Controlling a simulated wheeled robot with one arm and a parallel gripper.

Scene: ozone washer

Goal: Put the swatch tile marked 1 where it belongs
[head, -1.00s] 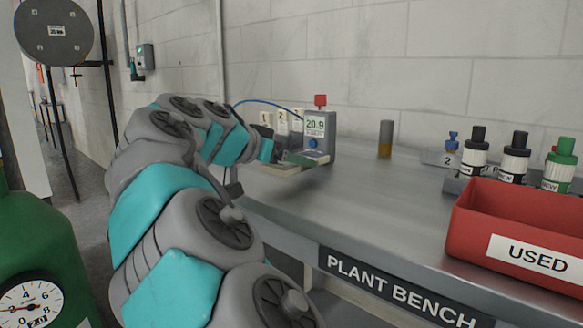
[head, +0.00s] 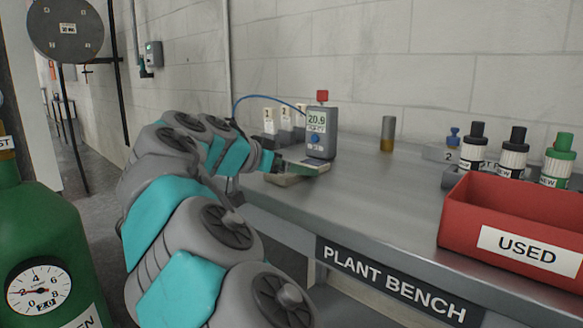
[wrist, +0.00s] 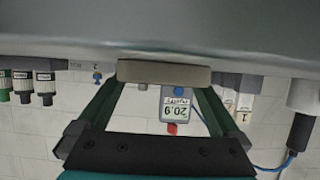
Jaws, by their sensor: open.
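Pale upright tiles stand at the back of the bench, left of the meter. In the wrist view, which is upside down, a pale tile marked 1 (wrist: 243,116) shows beyond one finger. In the head view, the leftmost pale tile (head: 268,122) has a mark too small to read surely. My gripper (head: 318,167) is at the bench's left end, in front of the meter. It is open, its green fingers apart in the wrist view (wrist: 163,92). A plain beige block (head: 284,180) lies just under it; it spans the fingertips in the wrist view (wrist: 165,72). Contact is unclear.
A grey meter (head: 319,145) reading 20.9 stands close behind my gripper, with a blue hose. A brown-and-grey cylinder (head: 387,134), several bottles and a red USED bin (head: 490,240) are to the right. The middle of the bench (head: 370,195) is clear. A green cylinder (head: 45,240) stands left.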

